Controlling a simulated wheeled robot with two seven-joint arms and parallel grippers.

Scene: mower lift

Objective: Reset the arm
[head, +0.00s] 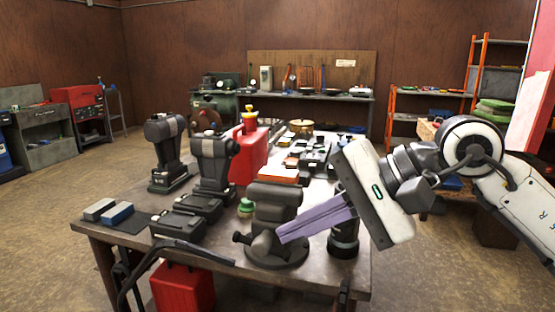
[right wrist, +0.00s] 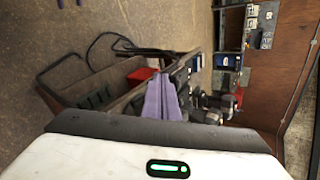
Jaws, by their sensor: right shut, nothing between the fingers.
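My right arm comes in from the right in the head view. My right gripper (head: 284,235) points left, its long purple fingers closed together with nothing between them. In the head view its fingertips overlap the dark bench vise (head: 272,208) at the front of the workbench (head: 345,282); I cannot tell whether they touch it. The right wrist view also shows the closed purple fingers (right wrist: 161,98), with the bench beyond them, turned sideways. My left gripper is not in view.
Cordless drills (head: 215,165), a red can (head: 250,155) and several small tools crowd the bench. A red box (head: 183,287) stands under its front left. A black curved bar (head: 195,250) crosses the front edge. Open floor (head: 45,235) lies to the left.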

